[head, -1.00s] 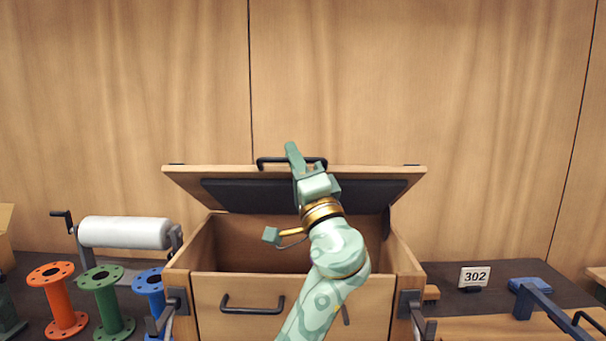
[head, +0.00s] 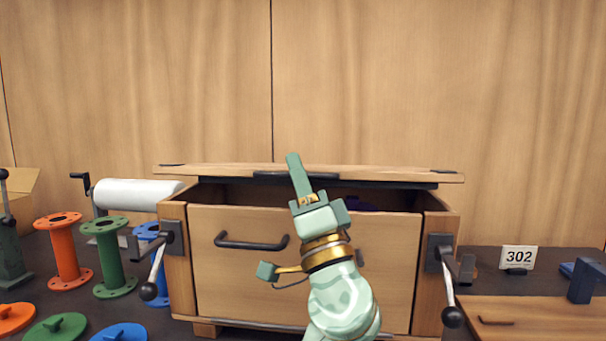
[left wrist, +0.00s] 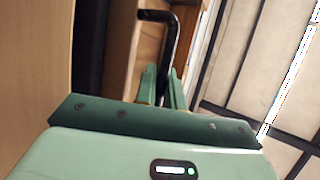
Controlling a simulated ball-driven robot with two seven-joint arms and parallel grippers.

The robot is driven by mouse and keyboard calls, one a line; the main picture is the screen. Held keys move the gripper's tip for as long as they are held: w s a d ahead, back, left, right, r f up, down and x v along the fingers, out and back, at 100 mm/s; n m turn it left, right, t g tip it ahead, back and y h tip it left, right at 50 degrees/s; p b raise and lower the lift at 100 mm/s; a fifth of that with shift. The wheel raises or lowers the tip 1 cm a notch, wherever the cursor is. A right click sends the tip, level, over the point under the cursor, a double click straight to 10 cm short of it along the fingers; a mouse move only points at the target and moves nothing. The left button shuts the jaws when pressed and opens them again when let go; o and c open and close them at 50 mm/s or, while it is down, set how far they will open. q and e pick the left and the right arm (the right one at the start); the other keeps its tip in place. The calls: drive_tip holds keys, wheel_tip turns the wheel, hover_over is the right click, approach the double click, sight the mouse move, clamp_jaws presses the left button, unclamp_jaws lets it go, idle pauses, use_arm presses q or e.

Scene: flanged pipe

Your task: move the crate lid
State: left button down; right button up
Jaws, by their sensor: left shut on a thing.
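The wooden crate (head: 230,275) stands in the middle of the head view. Its lid (head: 400,175) is over the open top, seen nearly edge-on. A dark gap shows between lid and front wall. My left gripper (head: 297,172) is at the middle of the lid's front edge, shut on the lid's black bar handle (head: 268,176). In the left wrist view, the gripper's two fingers (left wrist: 163,88) are around the black handle (left wrist: 172,45). The gripper and forearm hide part of the crate front. My right gripper is not in view.
Lever latches with ball knobs (head: 150,291) (head: 453,317) hang at both crate sides. Orange (head: 66,255), green (head: 110,260) and blue flanged pipes stand left, near a white roll (head: 135,194).

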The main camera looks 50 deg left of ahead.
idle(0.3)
use_arm(q)
drive_tip(key=c, duration=1.5)
unclamp_jaws()
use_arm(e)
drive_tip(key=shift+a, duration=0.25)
